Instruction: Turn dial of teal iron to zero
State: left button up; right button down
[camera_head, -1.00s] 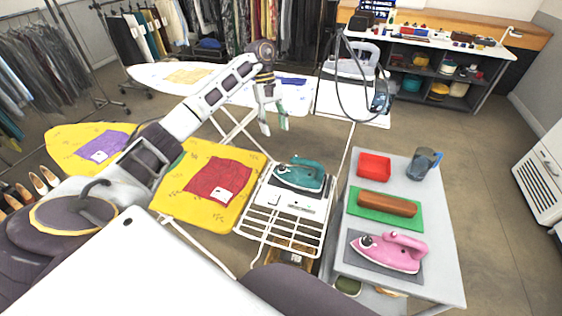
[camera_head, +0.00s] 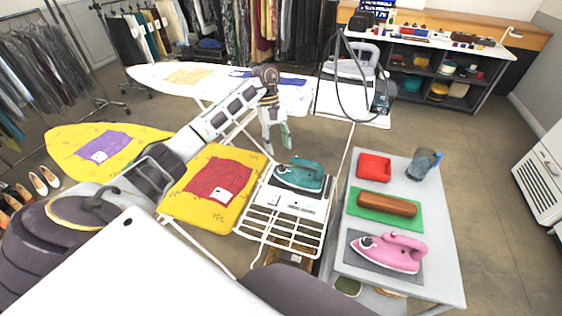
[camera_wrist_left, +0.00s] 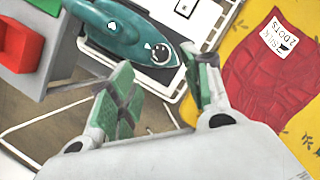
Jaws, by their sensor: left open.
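The teal iron (camera_head: 300,174) rests on the white iron rest at the end of the yellow ironing board. It also shows at the top of the left wrist view (camera_wrist_left: 125,32), with a round dark dial (camera_wrist_left: 160,53) on its body carrying white marks. My left gripper (camera_head: 276,146) is open and empty, above and behind the iron in the head view. Its green-padded fingertips show apart in the left wrist view (camera_wrist_left: 165,75), just short of the iron and not touching it. My right gripper is not in view.
A yellow ironing board (camera_head: 190,205) with a red cloth (camera_head: 218,180) is left of the iron. A grey table (camera_head: 445,240) at right holds a pink iron (camera_head: 388,252), a brown block (camera_head: 387,204), a red tray (camera_head: 374,166) and a jug (camera_head: 422,164).

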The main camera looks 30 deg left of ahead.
aim_at(282, 166)
pick_arm(q)
jog(key=x, duration=0.5)
jog(key=shift+s+d+f, duration=0.1)
jog(key=shift+f, duration=0.05)
jog(key=shift+p+x, duration=0.35)
jog(key=shift+x, duration=0.5)
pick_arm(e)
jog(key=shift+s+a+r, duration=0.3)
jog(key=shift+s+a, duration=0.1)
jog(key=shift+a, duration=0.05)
pick_arm(q)
jog(key=c, duration=0.9)
jog(key=shift+c, duration=0.7)
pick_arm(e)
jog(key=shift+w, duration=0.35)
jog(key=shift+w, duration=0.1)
